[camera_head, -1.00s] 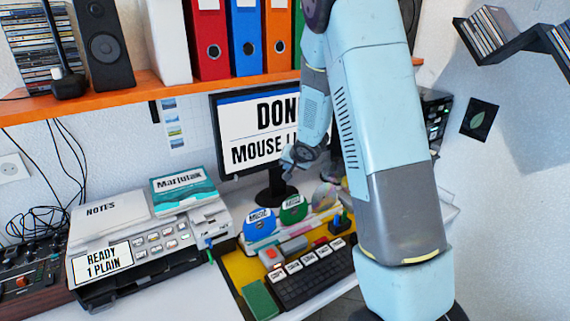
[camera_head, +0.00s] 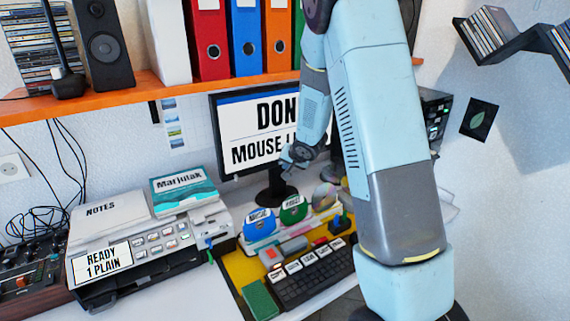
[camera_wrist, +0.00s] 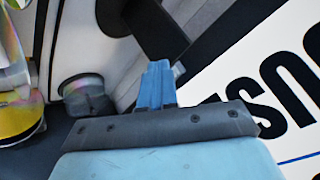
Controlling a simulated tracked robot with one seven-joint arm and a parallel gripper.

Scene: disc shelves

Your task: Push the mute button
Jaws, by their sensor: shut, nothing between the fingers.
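I cannot make out a button labelled mute in either view. The candidates are small: a black keyboard (camera_head: 305,281) with white labelled keys, a red button (camera_head: 271,254) on a grey block behind it, and blue (camera_head: 258,222) and green (camera_head: 292,210) rounded items with labels too small to read. My gripper (camera_head: 288,158) is in front of the monitor's lower part, above the rounded items. In the wrist view its blue fingers (camera_wrist: 157,80) are shut with nothing between them. My arm covers the right part of the desk.
The monitor (camera_head: 240,150) stands close behind my gripper. Its screen (camera_wrist: 270,95) fills the wrist view's right. An orange shelf (camera_head: 130,95) with binders runs above. A printer (camera_head: 140,245) and a green pad (camera_head: 258,300) stand to the left.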

